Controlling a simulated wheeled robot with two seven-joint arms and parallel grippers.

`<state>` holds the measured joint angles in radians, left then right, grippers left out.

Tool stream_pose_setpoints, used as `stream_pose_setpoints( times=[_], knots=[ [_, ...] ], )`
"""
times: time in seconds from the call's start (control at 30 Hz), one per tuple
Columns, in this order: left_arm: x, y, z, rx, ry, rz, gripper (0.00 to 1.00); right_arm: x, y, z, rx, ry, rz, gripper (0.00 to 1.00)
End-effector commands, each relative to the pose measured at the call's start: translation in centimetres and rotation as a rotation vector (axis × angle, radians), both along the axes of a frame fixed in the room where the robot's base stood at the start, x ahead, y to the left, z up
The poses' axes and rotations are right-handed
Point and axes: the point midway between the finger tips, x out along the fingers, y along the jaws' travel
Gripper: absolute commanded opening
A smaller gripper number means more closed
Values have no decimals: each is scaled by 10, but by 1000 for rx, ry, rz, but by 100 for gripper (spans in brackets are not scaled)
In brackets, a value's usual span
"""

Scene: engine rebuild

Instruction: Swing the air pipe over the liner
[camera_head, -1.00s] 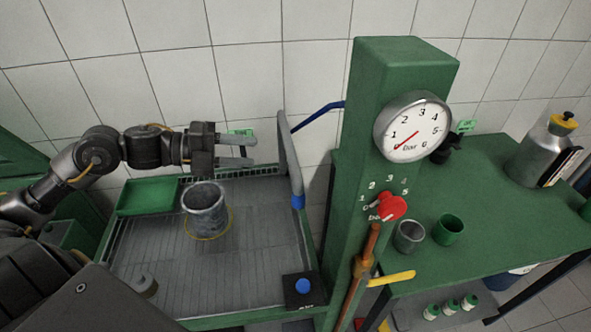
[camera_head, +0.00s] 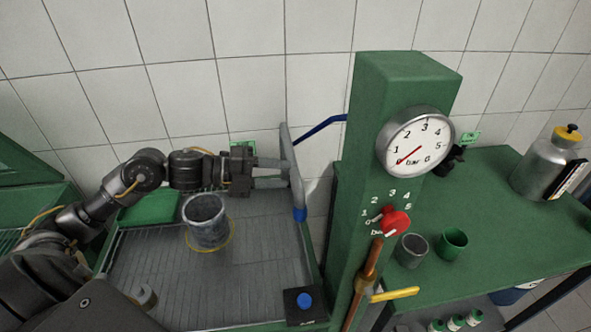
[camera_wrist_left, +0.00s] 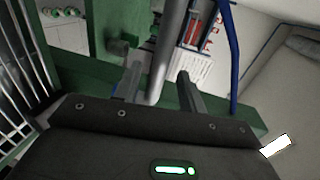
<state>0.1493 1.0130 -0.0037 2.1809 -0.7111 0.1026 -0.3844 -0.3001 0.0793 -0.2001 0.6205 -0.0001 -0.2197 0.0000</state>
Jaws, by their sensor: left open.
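The air pipe is a grey upright tube (camera_head: 292,170) with a blue collar low on it, at the right back edge of the wash tray. The liner (camera_head: 205,222) is a grey open-topped cylinder standing on the tray inside a yellow ring, left of the pipe. My left gripper (camera_head: 285,173) is open at the pipe. In the left wrist view the pipe (camera_wrist_left: 167,55) runs between the two fingers (camera_wrist_left: 157,84), and they do not appear closed on it. My right gripper is not in view.
A green column with a pressure gauge (camera_head: 415,141) and red knob (camera_head: 396,222) stands right of the tray (camera_head: 265,270). A blue hose (camera_head: 320,127) runs behind the pipe. A black box with a blue button (camera_head: 304,301) sits at the tray's front right corner.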

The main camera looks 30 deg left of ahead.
Motion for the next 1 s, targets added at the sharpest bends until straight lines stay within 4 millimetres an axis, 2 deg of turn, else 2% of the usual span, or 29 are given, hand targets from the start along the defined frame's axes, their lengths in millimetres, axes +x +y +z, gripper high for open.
stream_pose_setpoints(
  times=[0.03,0.1,0.3,0.67,0.9,1.0],
  knots=[
    [6,-8,3,-6,-1,0,41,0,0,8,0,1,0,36],
    [12,-17,1,-4,-2,-3,41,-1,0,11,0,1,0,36],
    [23,-32,-6,-1,2,-2,41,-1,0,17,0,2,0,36],
    [25,-35,-9,1,1,-1,41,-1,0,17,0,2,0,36],
    [25,-34,-9,1,1,-1,10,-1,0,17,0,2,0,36],
    [25,-34,-9,1,1,-1,0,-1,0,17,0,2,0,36]
  ],
)
